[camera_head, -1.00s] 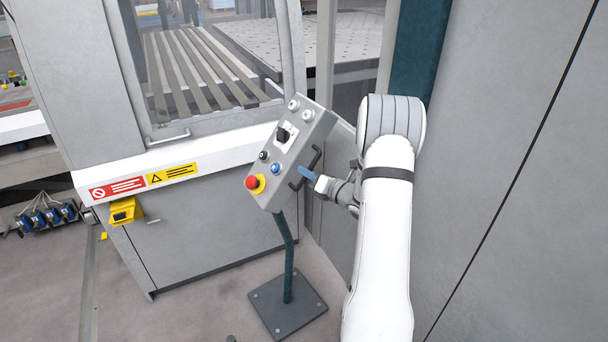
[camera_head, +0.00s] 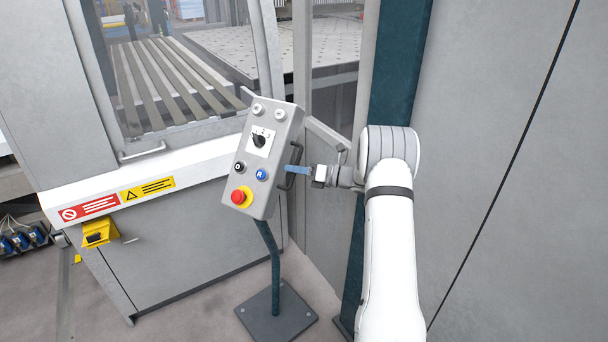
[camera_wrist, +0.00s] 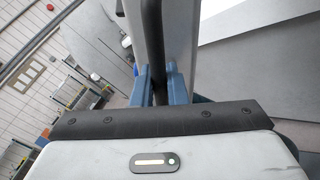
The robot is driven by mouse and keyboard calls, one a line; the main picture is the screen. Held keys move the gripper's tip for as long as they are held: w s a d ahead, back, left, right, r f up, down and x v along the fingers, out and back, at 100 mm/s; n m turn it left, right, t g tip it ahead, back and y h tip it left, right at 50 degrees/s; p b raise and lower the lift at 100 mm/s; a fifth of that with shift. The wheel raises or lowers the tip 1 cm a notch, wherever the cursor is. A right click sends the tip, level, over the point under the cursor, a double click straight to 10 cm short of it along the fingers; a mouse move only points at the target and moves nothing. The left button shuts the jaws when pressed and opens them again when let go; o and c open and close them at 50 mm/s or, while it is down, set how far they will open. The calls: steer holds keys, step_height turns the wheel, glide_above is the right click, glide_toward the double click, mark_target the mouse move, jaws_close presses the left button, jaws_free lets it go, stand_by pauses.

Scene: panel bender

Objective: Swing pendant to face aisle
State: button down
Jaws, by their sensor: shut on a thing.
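The pendant (camera_head: 250,170) is a grey control box with a red stop button, a blue button, a black rotary switch and small white and black buttons. It stands tilted on a dark teal post with a square floor plate (camera_head: 277,311). A black handle (camera_head: 290,183) sits on its right side. My gripper (camera_head: 293,172) reaches in from the right, with its blue fingers at the handle. In the wrist view the blue fingers (camera_wrist: 160,84) are shut around the black handle bar (camera_wrist: 153,45). The pendant's edge shows beside it, and its button face is mostly hidden there.
The machine's grey cabinet (camera_head: 185,235) with a white ledge and warning labels stands behind and left of the pendant. A yellow foot-switch-like box (camera_head: 98,233) is on it. A large grey panel (camera_head: 510,180) fills the right. Floor left of the base plate is open.

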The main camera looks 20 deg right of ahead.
steer(key=shift+w, duration=0.1)
steer(key=c, duration=1.5)
jaws_free()
steer(key=shift+s, duration=0.2)
